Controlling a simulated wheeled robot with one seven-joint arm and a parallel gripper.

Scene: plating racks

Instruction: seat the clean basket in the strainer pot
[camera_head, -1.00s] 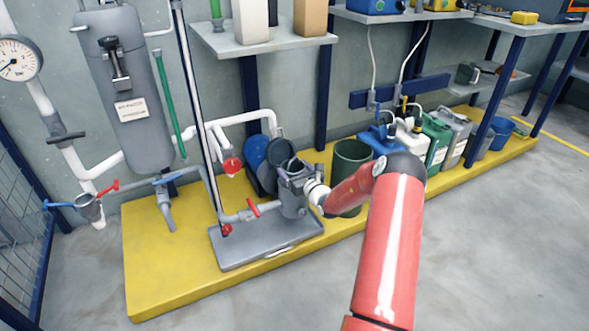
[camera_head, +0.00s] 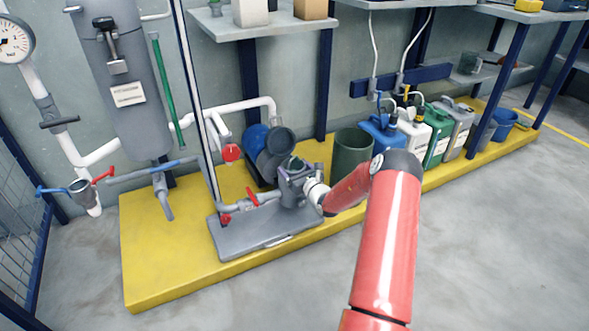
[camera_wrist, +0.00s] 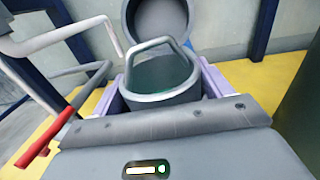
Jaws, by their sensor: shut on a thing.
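The clean basket (camera_wrist: 160,96) has a grey rim, a greenish inside and a raised hoop handle. It stands between the two pale lilac fingers of my gripper (camera_wrist: 164,82), which is shut on it. In the head view the basket (camera_head: 294,163) and my gripper (camera_head: 297,177) are at the mouth of the grey strainer pot (camera_head: 294,196). The basket looks about upright. Its lower part is hidden, so I cannot tell how deep it sits in the pot. The pot's round lid (camera_wrist: 160,20) stands open behind; it also shows in the head view (camera_head: 282,140).
The pot stands on a grey tray (camera_head: 250,238) on a yellow plinth (camera_head: 160,265). A pipe with a red handle (camera_wrist: 45,138) is left of my gripper. A dark green bin (camera_head: 352,150) is close on the right, with several canisters beyond it. The floor in front is clear.

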